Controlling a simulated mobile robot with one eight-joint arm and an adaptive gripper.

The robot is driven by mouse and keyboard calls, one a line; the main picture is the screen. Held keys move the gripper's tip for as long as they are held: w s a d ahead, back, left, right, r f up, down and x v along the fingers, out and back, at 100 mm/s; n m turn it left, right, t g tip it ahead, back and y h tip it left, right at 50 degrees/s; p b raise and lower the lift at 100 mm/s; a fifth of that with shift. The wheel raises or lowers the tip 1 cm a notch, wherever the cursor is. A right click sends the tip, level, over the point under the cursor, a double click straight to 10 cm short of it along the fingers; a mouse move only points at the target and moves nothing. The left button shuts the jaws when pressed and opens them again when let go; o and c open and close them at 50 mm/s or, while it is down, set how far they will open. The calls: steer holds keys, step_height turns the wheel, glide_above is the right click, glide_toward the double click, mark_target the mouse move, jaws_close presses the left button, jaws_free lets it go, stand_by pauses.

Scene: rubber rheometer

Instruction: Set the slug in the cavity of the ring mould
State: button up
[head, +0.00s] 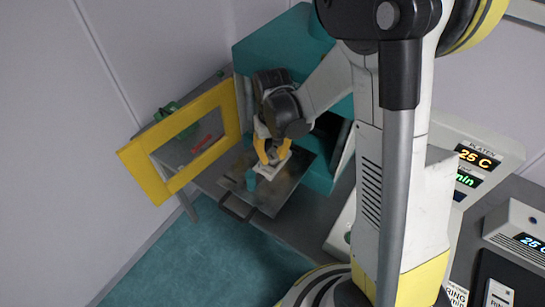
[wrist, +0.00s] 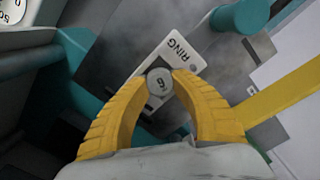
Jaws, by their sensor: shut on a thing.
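In the wrist view, my gripper (wrist: 160,84) has its yellow fingers shut on the slug (wrist: 159,79), a small grey piece with a mark like a 6 on its top. The white ring mould (wrist: 183,42), lettered RING, lies beneath, and the slug overlaps its near part. The slug hides the cavity, and I cannot tell whether it is inside it or just above. In the head view, my gripper (head: 271,160) points down at the white mould (head: 271,171) on the dark metal plate (head: 264,203); the slug is too small to make out there.
A teal cylinder (head: 251,180) stands on the plate beside the mould. The teal machine (head: 255,52) rises behind. Its yellow-framed door (head: 159,188) stands open at the left. Instruments with lit displays (head: 477,158) are at the right.

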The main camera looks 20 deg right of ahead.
mark_target(272, 156)
steer(key=shift+s+f, duration=0.1)
jaws_close()
steer(key=shift+f+b, duration=0.7)
steer(key=o, duration=0.9)
jaws_free()
step_height(272, 156, up, 14)
steer(key=f+p, duration=0.1)
steer(key=p, duration=0.3)
steer(key=s+r+t, duration=0.7)
steer(key=s+r, duration=0.3)
steer(key=s, duration=0.2)
steer(key=shift+s, duration=0.35)
